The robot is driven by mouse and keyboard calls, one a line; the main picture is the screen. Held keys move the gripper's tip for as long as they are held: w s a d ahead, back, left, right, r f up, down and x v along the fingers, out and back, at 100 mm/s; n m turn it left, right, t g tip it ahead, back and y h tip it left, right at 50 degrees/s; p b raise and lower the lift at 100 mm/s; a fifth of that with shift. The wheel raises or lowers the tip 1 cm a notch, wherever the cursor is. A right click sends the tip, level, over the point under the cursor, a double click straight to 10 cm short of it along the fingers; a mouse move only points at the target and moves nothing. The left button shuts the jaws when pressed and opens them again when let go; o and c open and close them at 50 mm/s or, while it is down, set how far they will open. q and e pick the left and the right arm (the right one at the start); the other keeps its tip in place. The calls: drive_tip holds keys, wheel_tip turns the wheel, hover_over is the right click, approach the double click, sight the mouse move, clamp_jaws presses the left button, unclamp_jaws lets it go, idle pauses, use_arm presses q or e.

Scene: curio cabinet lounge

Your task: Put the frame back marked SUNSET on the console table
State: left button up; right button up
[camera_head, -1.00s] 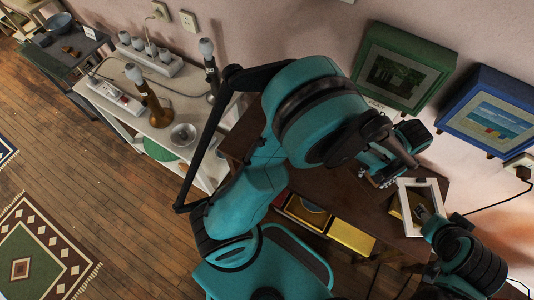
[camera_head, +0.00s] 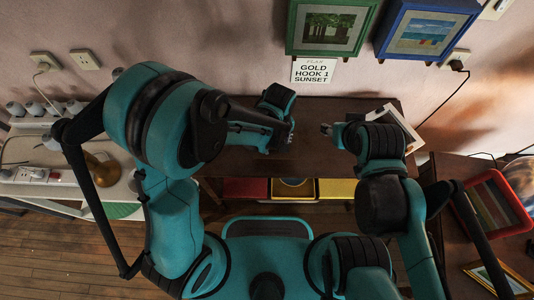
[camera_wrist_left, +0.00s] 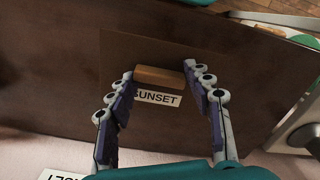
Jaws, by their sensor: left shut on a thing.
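In the left wrist view the frame back is a thin brown panel (camera_wrist_left: 255,80) with a light wooden grip (camera_wrist_left: 160,77) and a white label reading SUNSET (camera_wrist_left: 157,97). My left gripper (camera_wrist_left: 161,76) is shut on that grip, one finger at each end. In the head view my left gripper (camera_head: 288,135) is over the dark console table (camera_head: 240,162); the frame back is hard to make out there. I cannot tell whether the panel touches the table. My right gripper (camera_head: 327,129) is over the table, apart from the left; its jaws are unclear.
A white frame (camera_head: 401,122) is at the table's right end, partly behind my right arm. A green-framed picture (camera_head: 332,27) and a blue-framed picture (camera_head: 424,31) hang above a wall sign (camera_head: 313,71). Red and yellow boxes (camera_head: 337,189) are along the table's front. A red frame (camera_head: 497,205) lies at right.

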use_arm(q)
drive_tip(key=shift+s+a+f+b, duration=0.15)
drive_tip(key=shift+a+f, duration=0.3)
drive_tip(key=shift+a, duration=0.2)
drive_tip(key=shift+s+a+f+b, duration=0.15)
drive_tip(key=shift+a+f, duration=0.25)
drive_tip(key=shift+a, duration=0.2)
drive_tip(key=shift+f+b, duration=0.9)
drive_tip(key=shift+f, duration=1)
drive_tip(key=shift+f, duration=0.2)
drive_tip(key=o, duration=1.2)
drive_tip(key=shift+c, duration=0.2)
